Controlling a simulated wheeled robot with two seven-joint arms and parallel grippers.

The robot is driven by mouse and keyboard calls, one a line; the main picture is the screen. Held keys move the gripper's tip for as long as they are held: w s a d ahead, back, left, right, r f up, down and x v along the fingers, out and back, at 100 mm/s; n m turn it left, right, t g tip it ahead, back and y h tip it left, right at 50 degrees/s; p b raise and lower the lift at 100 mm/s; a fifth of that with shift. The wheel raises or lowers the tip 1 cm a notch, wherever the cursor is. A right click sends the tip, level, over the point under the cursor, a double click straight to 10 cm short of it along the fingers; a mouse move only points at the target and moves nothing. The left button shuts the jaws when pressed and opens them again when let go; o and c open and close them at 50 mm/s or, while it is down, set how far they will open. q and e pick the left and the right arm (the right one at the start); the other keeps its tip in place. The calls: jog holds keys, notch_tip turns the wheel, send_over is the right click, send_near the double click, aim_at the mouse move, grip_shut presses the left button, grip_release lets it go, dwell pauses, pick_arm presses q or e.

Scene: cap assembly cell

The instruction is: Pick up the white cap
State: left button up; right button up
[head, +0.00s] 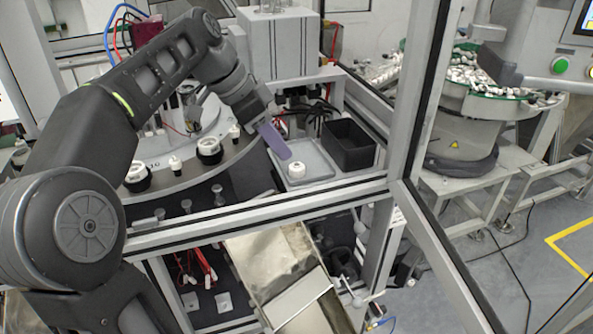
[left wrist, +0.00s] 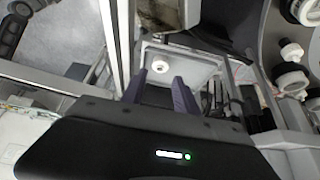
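The white cap (head: 296,170) sits on a light grey tray (head: 319,168) inside the cell. It also shows in the left wrist view (left wrist: 160,68), beyond the fingertips and roughly between them. My left gripper (head: 278,144), with purple fingers, reaches down over the tray from the upper left in the head view. In the left wrist view its two fingers (left wrist: 158,84) are apart with nothing between them, so it is open. The cap appears clear of the fingers. My right gripper is in neither view.
A black bin (head: 350,146) stands right of the tray. A metal frame bar (head: 260,207) runs in front of it. A round station (head: 222,162) with black-and-white parts lies left. A metal chute (head: 272,266) is below, and a feeder bowl (head: 468,100) with many caps stands right.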

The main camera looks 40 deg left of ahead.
aim_at(295, 163)
pick_arm(q)
jog(key=shift+x, duration=0.75)
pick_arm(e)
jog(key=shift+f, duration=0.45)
pick_arm(q)
jog(key=shift+d+f, duration=0.1)
jog(key=p+x, duration=0.1)
jog(key=x, duration=0.4)
jog(key=shift+w, duration=0.1)
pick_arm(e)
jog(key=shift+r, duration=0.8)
pick_arm(q)
jog(key=shift+c, duration=0.2)
jog(key=c, duration=0.5)
